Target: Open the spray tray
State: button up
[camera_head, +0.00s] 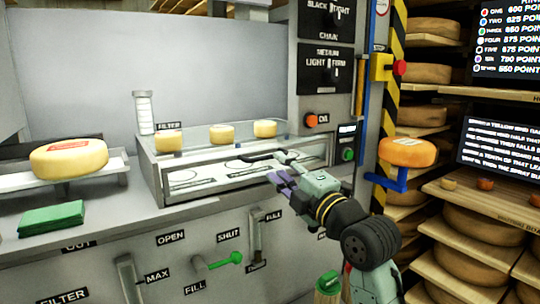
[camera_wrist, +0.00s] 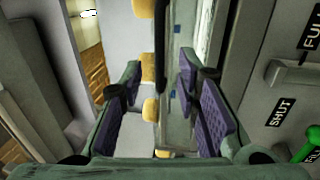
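The spray tray (camera_head: 180,180) is a low, clear-fronted metal drawer in the machine's counter. It looks shut, with pale round marks visible inside. A dark bar handle (camera_head: 262,156) runs along its front, and it also shows as a dark upright bar in the wrist view (camera_wrist: 160,45). My gripper (camera_head: 278,174) is at the right part of the tray front, close to the handle. In the wrist view my gripper (camera_wrist: 160,95) is open, with purple pads wide apart. The bar's line lies between them; I cannot tell whether it is touched.
Small yellow cheeses (camera_head: 221,134) stand in a row behind the tray front. A large cheese wheel (camera_head: 69,158) sits on a shelf at left, near a green cloth (camera_head: 52,218). Below are a green-tipped lever (camera_head: 222,261) and another lever (camera_head: 257,240). An orange cheese (camera_head: 407,152) sits at right.

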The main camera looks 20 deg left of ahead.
aim_at(269, 158)
jog(key=p+x, duration=0.1)
jog(key=x, duration=0.5)
jog(key=shift+a, duration=0.1)
jog(key=shift+c, duration=0.2)
grip_shut()
dwell(0.5)
